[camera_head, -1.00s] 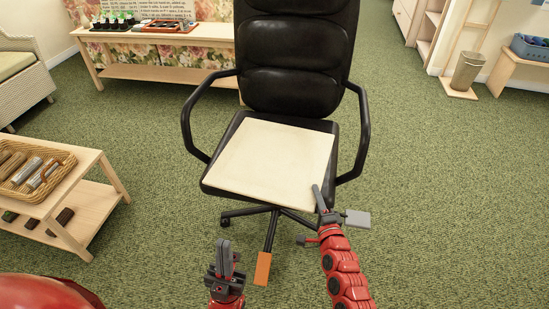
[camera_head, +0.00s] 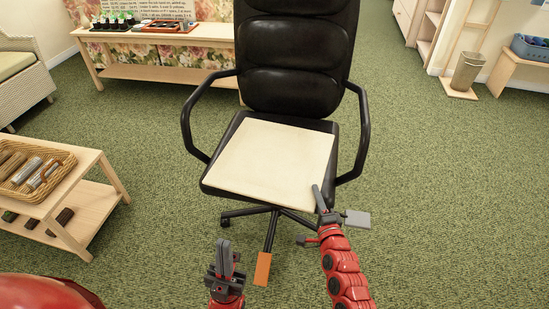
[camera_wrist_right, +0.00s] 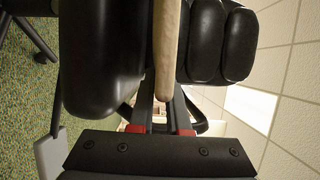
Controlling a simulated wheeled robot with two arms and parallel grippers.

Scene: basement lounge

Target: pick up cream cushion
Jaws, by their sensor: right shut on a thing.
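The cream cushion (camera_head: 276,160) lies flat on the black seat of the office chair (camera_head: 296,62). My right gripper (camera_head: 319,198) is at the cushion's front right corner and shut on its edge. In the right wrist view the cushion's edge (camera_wrist_right: 168,50) runs between the two fingers, with the black seat (camera_wrist_right: 103,55) beside it; the fingertips are partly hidden. My left gripper (camera_head: 225,256) is empty, low in front of the chair, apart from the cushion, its fingers close together.
Black armrests (camera_head: 364,135) rise on both sides of the seat. A low wooden table (camera_head: 95,205) with a wicker tray (camera_head: 62,166) stands at left. A long side table (camera_head: 160,38) is behind. Green carpet is open at right.

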